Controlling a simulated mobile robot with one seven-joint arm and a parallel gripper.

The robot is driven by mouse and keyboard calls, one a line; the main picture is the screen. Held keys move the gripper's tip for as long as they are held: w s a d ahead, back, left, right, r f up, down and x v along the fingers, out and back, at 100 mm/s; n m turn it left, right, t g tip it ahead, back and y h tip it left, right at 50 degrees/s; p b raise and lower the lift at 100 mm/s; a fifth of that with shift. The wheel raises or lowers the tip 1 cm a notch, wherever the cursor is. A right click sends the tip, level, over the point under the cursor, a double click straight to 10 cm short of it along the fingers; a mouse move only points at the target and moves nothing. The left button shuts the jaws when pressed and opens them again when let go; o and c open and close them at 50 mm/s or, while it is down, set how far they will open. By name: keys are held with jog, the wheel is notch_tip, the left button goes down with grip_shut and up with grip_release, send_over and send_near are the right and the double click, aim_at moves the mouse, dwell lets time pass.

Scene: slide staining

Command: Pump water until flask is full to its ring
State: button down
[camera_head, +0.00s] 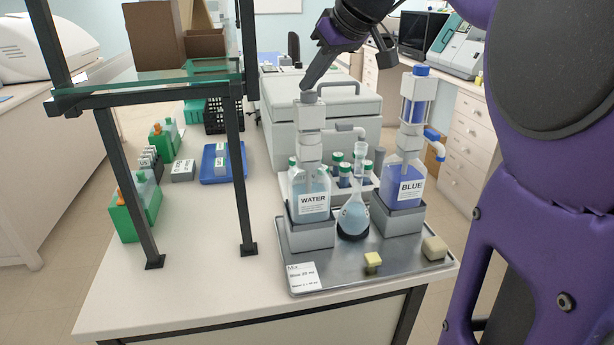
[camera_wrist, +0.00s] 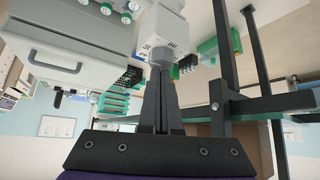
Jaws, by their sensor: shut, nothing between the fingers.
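The WATER bottle (camera_head: 312,200) stands in a grey holder on the metal tray, with a tall grey pump head (camera_head: 309,118) on top. My gripper (camera_head: 306,90) is shut and empty, its fingertips at the top of the water pump, seemingly touching its cap. In the wrist view my gripper (camera_wrist: 160,75) points at the grey pump top (camera_wrist: 161,52). The flask (camera_head: 353,217) stands between the two bottles, below the water pump's spout (camera_head: 352,130). It holds pale blue liquid in its round bulb; its ring is too small to make out. The BLUE bottle (camera_head: 404,184) stands to the right.
A metal tray (camera_head: 350,277) carries the bottles, a yellow cube (camera_head: 373,260), a beige block (camera_head: 434,247) and a label card (camera_head: 302,277). A dark shelf frame (camera_head: 240,170) stands left. A blue tray (camera_head: 221,175) and green racks lie behind it. A large grey box (camera_head: 355,115) stands behind the pumps.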

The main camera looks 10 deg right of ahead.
jog(key=shift+r+p, duration=2.1)
jog(key=shift+r, duration=0.5)
jog(key=shift+f, duration=0.1)
jog(key=shift+f+b, duration=2.3)
jog(key=shift+f, duration=0.45)
jog(key=shift+r+p, duration=2.1)
jog(key=shift+r, duration=0.65)
jog(key=shift+r, duration=0.15)
